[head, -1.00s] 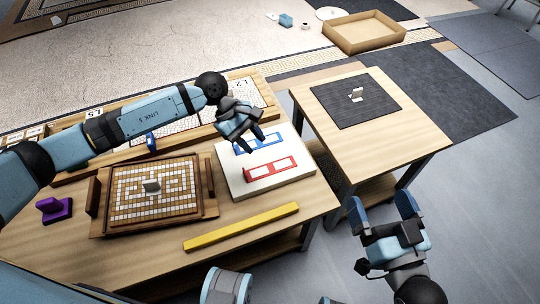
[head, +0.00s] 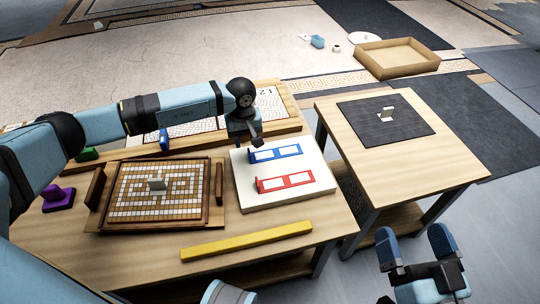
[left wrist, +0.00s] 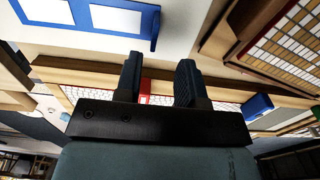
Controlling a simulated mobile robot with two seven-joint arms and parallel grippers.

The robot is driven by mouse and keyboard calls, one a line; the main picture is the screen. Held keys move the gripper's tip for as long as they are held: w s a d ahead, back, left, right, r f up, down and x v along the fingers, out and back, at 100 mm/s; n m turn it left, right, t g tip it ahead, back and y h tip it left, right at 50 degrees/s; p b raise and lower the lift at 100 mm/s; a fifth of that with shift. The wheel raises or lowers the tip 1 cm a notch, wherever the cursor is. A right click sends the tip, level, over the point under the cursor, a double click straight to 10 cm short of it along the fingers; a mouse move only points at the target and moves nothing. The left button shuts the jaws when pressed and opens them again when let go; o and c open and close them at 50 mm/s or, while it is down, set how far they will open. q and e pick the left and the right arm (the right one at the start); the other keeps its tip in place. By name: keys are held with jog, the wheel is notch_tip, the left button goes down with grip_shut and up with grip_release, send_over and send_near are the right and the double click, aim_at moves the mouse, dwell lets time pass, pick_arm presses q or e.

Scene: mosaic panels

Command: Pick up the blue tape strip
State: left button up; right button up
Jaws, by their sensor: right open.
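The blue tape strip (head: 275,153), a blue frame with white windows and a raised tab at its left end, lies on the white board (head: 318,190). It also shows at the upper left of the left wrist view (left wrist: 148,22). A similar red strip (head: 285,181) lies in front of it. My left gripper (head: 256,144) is just behind the blue strip's left end. In the left wrist view its two fingers (left wrist: 158,80) are apart with nothing held between them. My right gripper (head: 414,246) is open and empty, low at the right, away from the board.
A mosaic tray (head: 214,205) stands left of the board, and a yellow bar (head: 246,241) lies in front. A purple block (head: 58,199) is at the left edge. The side table (head: 400,175) holds a dark mat with a small pale piece.

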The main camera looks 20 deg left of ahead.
pick_arm(q)
jog(key=f, duration=0.1)
jog(key=f+b, duration=0.2)
jog(key=f, duration=0.1)
jog(key=shift+w+d, duration=0.25)
jog(key=shift+f, duration=0.55)
pick_arm(e)
notch_tip(320, 180, down, 3)
jog(key=shift+w+a+f+g, duration=0.1)
jog(key=shift+a+f+g, duration=0.1)
jog(key=shift+g, duration=0.4)
pick_arm(q)
jog(key=shift+c, duration=0.4)
grip_shut()
pick_arm(e)
jog(key=shift+d, duration=0.1)
